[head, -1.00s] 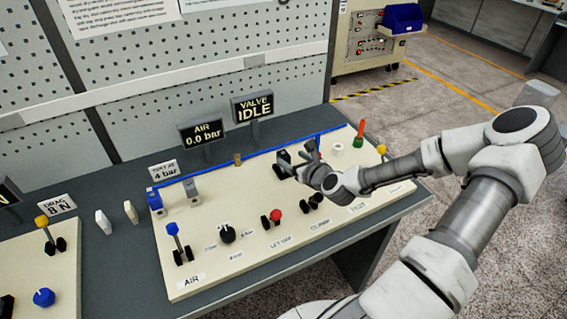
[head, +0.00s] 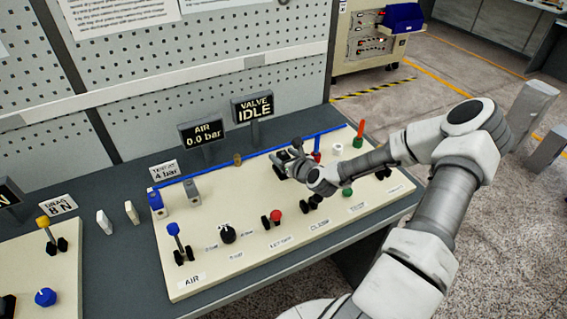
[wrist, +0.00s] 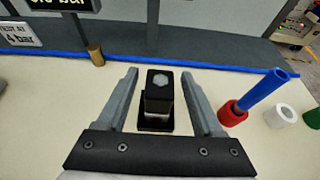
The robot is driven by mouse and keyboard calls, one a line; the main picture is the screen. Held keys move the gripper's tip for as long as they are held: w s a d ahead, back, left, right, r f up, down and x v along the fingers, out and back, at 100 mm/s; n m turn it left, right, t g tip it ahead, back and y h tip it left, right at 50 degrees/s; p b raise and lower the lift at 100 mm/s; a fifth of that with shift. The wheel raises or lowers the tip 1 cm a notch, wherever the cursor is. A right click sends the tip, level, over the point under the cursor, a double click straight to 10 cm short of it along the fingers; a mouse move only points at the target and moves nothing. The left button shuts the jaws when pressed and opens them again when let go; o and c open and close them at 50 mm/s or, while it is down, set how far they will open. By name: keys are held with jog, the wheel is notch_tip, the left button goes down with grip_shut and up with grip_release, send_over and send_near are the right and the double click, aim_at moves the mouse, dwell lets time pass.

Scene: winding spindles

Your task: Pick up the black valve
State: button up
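The black valve (wrist: 158,98) stands upright on the cream panel in the wrist view. It has a black top with a grey disc, a metallic middle and a black base. My gripper (wrist: 160,76) is open, with one finger on each side of the valve and visible gaps between. In the head view my gripper (head: 293,152) is at the back of the panel and partly hides the valve (head: 280,158).
A red fitting with a blue rod (wrist: 233,112) stands right of my right finger, then a white ring (wrist: 281,116). A small brass post (wrist: 96,55) stands behind to the left. A blue strip (wrist: 200,67) runs along the panel's back edge.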

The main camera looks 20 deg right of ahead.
grip_shut()
jog(key=shift+r, duration=0.1)
